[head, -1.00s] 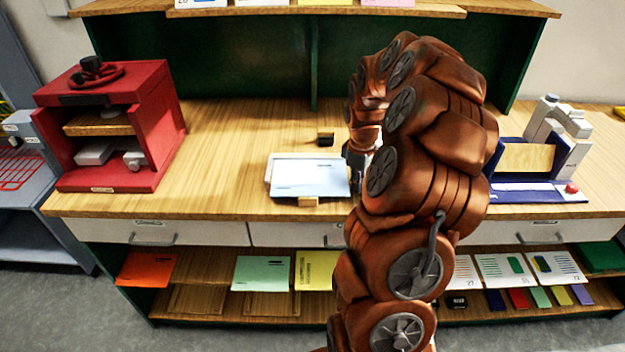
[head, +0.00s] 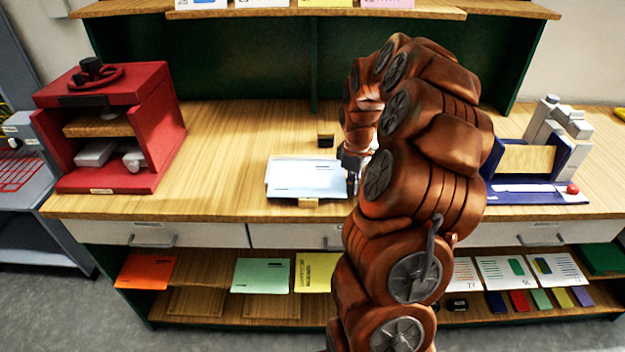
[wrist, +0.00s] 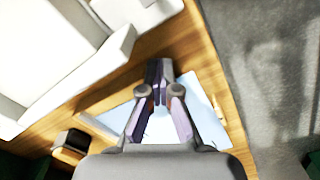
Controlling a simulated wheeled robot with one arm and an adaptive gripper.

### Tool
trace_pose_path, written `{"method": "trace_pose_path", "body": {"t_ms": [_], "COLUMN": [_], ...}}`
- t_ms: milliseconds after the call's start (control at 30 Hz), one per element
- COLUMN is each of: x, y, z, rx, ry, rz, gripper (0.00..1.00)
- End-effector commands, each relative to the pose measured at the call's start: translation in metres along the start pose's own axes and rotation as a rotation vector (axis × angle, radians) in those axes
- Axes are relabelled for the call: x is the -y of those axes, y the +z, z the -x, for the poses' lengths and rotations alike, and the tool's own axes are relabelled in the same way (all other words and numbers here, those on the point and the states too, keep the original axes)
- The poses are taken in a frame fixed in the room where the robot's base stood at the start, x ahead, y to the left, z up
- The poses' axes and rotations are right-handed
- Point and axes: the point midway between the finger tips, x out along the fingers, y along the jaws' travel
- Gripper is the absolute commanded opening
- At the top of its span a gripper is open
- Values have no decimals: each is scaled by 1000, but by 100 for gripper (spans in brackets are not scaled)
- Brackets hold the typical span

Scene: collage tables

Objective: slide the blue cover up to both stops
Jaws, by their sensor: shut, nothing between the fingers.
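The pale blue cover (head: 308,178) lies nearly flat on the table at the middle front. A pale edge beneath it shows at its left side. In the wrist view the cover (wrist: 208,118) shows beside and between my fingers. My gripper (wrist: 160,72) is shut and empty, low at the cover's right side. In the head view my gripper (head: 352,178) is partly hidden by my arm; contact with the cover cannot be told. A small tan block (head: 308,202) is at the cover's front edge. I cannot clearly make out the two stops.
A red press (head: 115,130) stands at the left and a blue-based fixture (head: 535,190) at the right. The table between press and cover is clear.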

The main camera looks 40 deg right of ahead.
Motion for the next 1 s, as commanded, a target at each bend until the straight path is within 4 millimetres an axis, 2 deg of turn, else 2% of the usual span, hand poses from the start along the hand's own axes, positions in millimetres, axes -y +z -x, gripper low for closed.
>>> {"method": "trace_pose_path", "body": {"t_ms": [533, 1000], "x": [-6, -5], "y": [9, 9], "z": [3, 45], "rx": [-1, -1], "ry": [0, 0], "rz": [0, 0], "gripper": [0, 0]}}
